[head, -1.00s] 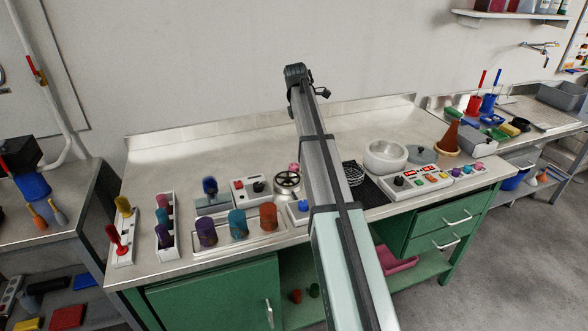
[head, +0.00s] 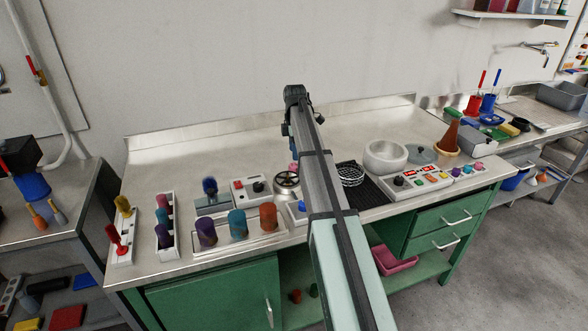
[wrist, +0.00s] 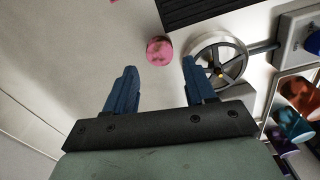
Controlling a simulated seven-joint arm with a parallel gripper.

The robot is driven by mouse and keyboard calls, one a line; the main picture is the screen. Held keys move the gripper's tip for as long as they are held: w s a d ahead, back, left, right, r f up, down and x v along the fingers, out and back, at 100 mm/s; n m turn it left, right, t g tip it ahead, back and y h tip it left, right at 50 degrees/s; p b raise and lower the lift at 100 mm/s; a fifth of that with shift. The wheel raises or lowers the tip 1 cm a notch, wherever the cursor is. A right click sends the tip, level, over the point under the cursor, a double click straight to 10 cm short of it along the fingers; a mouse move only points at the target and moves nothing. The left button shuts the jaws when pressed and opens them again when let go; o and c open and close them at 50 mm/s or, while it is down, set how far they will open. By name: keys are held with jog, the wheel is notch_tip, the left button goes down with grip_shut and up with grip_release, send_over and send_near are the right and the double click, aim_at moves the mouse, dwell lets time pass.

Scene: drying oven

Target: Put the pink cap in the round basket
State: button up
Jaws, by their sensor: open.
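The pink cap (head: 293,167) stands on the steel bench beside the handwheel, partly hidden by my arm in the head view. In the wrist view the pink cap (wrist: 159,50) lies just beyond my fingertips, about midway between them. My gripper (wrist: 158,66) is open with nothing between its blue fingers; in the head view my arm mostly hides it. The round basket (head: 350,175) is a wire basket on a black mat, right of my arm.
The metal handwheel (wrist: 219,65) is close to my right finger in the wrist view. A white bowl (head: 385,156) and a button panel (head: 416,180) stand right of the basket. A tray of coloured cylinders (head: 238,222) is at left.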

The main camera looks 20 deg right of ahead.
aim_at(294, 165)
jog(key=shift+a+f, duration=0.15)
jog(key=shift+f, duration=1.45)
jog(key=shift+a+f, duration=0.1)
jog(key=shift+f, duration=1.45)
jog(key=c, duration=0.9)
notch_tip(294, 165, up, 9)
jog(key=s+d+m, duration=0.2)
jog(key=s+d, duration=0.2)
jog(key=d, duration=0.1)
jog(key=s+d+r+m, duration=0.1)
jog(key=s+d+m, duration=0.2)
jog(key=d, duration=0.3)
jog(key=s+d+r+m, duration=0.1)
jog(key=s+d+m, duration=0.1)
jog(key=s+d, duration=0.3)
jog(key=shift+s+d+r+m, duration=0.1)
jog(key=shift+s+d+m, duration=0.3)
jog(key=shift+d, duration=0.15)
